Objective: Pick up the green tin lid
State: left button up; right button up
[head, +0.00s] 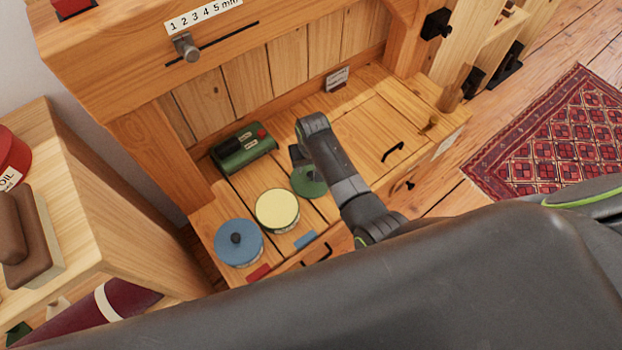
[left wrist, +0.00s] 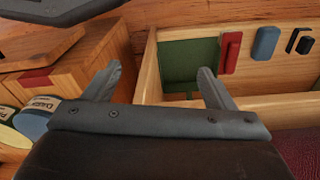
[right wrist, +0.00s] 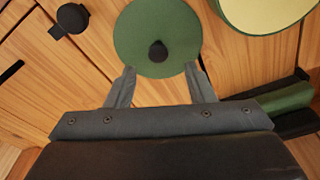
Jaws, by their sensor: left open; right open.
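The green tin lid (head: 312,188) is a round disc on the wooden bench top, partly hidden by my right arm in the head view. In the right wrist view the green tin lid (right wrist: 135,40) shows its black knob facing up. My right gripper (right wrist: 160,70) is open, its fingertips at the lid's near edge, on either side of the knob. I cannot tell whether they touch the lid. My left gripper (left wrist: 161,69) is open and empty, over a wooden box with a green lining.
A pale yellow tin (head: 277,209) and a blue-lidded tin (head: 238,250) stand left of the lid. A green box (head: 243,150) lies behind them. Red, blue and black blocks (left wrist: 265,43) sit in the lined box.

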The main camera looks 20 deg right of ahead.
aim_at(311, 174)
notch_tip(311, 174, down, 4)
jog(key=shift+d+r+b, duration=0.1)
jog(key=shift+b, duration=0.7)
jog(key=shift+f, duration=0.25)
pick_arm(q)
jog(key=shift+w+d+r+t, duration=0.15)
jog(key=shift+w+r+t, duration=0.15)
jog(key=shift+r, duration=0.2)
jog(key=shift+w+d+r+t, duration=0.2)
jog(key=shift+w+r, duration=0.1)
jog(key=shift+r, duration=0.15)
jog(key=shift+a, duration=0.1)
pick_arm(e)
jog(key=c, duration=1.1)
jog(key=shift+o, duration=0.2)
jog(key=shift+r, duration=0.1)
